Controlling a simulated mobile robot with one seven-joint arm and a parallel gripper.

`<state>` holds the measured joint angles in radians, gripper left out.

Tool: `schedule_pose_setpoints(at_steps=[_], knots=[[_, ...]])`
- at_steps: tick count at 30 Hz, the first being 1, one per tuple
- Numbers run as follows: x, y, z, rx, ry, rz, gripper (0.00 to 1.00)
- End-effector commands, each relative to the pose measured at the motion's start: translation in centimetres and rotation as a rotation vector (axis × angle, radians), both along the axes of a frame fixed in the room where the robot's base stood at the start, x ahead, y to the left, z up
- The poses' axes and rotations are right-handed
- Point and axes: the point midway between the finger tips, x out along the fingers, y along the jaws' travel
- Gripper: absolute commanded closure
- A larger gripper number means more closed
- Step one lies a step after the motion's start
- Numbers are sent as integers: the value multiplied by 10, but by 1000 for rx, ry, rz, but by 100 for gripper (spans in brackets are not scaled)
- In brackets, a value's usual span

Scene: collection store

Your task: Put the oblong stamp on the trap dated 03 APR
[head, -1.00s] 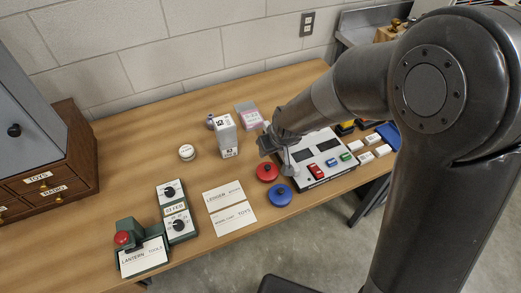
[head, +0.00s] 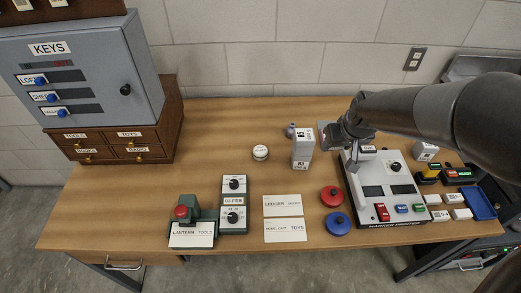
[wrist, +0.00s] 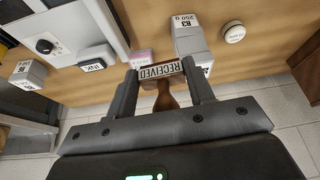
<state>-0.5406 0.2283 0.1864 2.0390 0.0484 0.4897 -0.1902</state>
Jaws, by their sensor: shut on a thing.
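My gripper (wrist: 160,78) is shut on a stamp with a wooden handle. Its oblong plate (wrist: 161,71) reads RECEIVED and sits between the fingertips in the wrist view. In the head view my gripper (head: 338,140) is at the back left corner of the panel, and the stamp is not clear there. A tall white box (wrist: 188,38), marked R3 250 G, stands just beyond the stamp in the wrist view; it also shows in the head view (head: 302,150).
A dark INK block (wrist: 92,66) and a pink-topped thing (wrist: 141,56) lie near the gripper. A round white tin (head: 260,152) stands left of the box. White cards (head: 284,206) lie mid-table.

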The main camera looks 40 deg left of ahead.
Motion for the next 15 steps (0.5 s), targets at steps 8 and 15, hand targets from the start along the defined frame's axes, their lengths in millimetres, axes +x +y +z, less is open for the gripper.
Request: schedule_pose_setpoints(at_steps=[8,15], knots=[[-5,104,1,3,2,140,74],[-28,194,-2,-1,-2,258,74]])
